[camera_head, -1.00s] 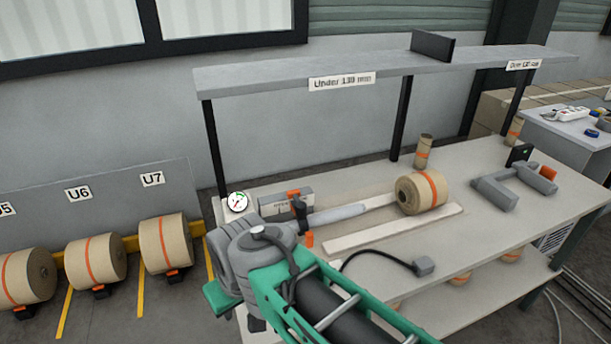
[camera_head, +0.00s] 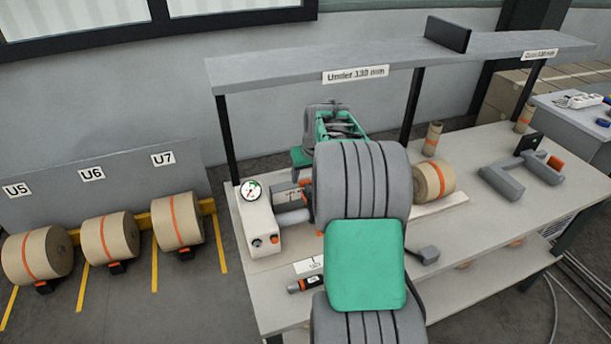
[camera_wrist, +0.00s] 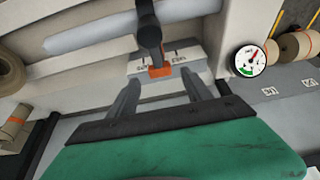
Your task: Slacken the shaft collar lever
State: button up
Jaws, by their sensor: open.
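In the wrist view my gripper (camera_wrist: 163,84) is open and empty, its two dark fingers spread apart. A black lever (camera_wrist: 150,30) stands between and beyond the fingertips, in front of the pale grey shaft (camera_wrist: 110,32). An orange piece (camera_wrist: 160,71) shows at the lever's lower end, above a grey block (camera_wrist: 180,62) with printed markings. I cannot tell whether the fingers touch the block. In the head view my arm hides the gripper and most of the collar. The shaft's left end (camera_head: 292,217) shows beside my arm, and the paper roll (camera_head: 434,181) is to the right.
A control box (camera_head: 262,228) with a gauge (camera_head: 251,190) stands left of the shaft. A shelf (camera_head: 390,62) spans above the bench. A grey fixture (camera_head: 503,182) lies at the right.

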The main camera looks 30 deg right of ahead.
aim_at(305, 181)
jog(key=x, duration=0.3)
jog(key=shift+f, duration=0.1)
jog(key=shift+c, duration=0.2)
grip_shut()
dwell(0.3)
dwell(0.8)
